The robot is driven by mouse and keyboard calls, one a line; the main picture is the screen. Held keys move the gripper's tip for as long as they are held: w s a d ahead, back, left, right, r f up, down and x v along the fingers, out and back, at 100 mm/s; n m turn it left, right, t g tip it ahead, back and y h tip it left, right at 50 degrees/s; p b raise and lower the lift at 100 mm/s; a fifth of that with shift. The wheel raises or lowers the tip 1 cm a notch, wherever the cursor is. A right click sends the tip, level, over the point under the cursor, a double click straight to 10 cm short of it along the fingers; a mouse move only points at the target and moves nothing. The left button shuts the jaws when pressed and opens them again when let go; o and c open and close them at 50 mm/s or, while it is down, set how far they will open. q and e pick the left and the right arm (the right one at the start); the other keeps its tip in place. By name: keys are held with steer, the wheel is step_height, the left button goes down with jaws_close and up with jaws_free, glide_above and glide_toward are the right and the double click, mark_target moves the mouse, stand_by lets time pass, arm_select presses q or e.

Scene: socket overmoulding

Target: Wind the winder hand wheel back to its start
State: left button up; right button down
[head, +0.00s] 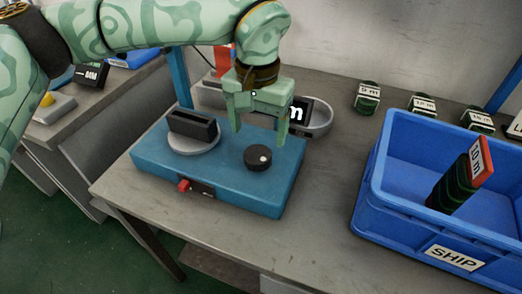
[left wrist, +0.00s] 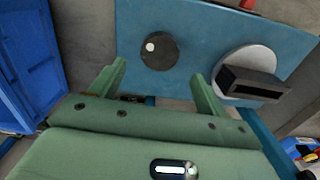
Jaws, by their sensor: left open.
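The winder is a blue box (head: 230,192) on the grey table. Its hand wheel (head: 258,158) is a small black disc with a white dot, on the right part of the top. The wheel also shows in the left wrist view (left wrist: 160,52), with the dot toward its upper left there. A black slotted block on a pale round disc (head: 197,143) sits on the left part of the top. My left gripper (head: 262,130) is open and empty, above and behind the wheel, fingers pointing down and not touching it. My right gripper is in neither view.
A blue SHIP crate (head: 400,215) stands at the right with a 10 m coil (head: 462,178) leaning inside. Several labelled coils lie along the back. A grey round dish (head: 318,122) with a black label sits behind the winder. The table between winder and crate is clear.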

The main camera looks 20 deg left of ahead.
mark_target(258, 153)
arm_select(q)
step_height(258, 153, down, 6)
steer(key=shift+b, duration=0.95)
steer(key=c, duration=1)
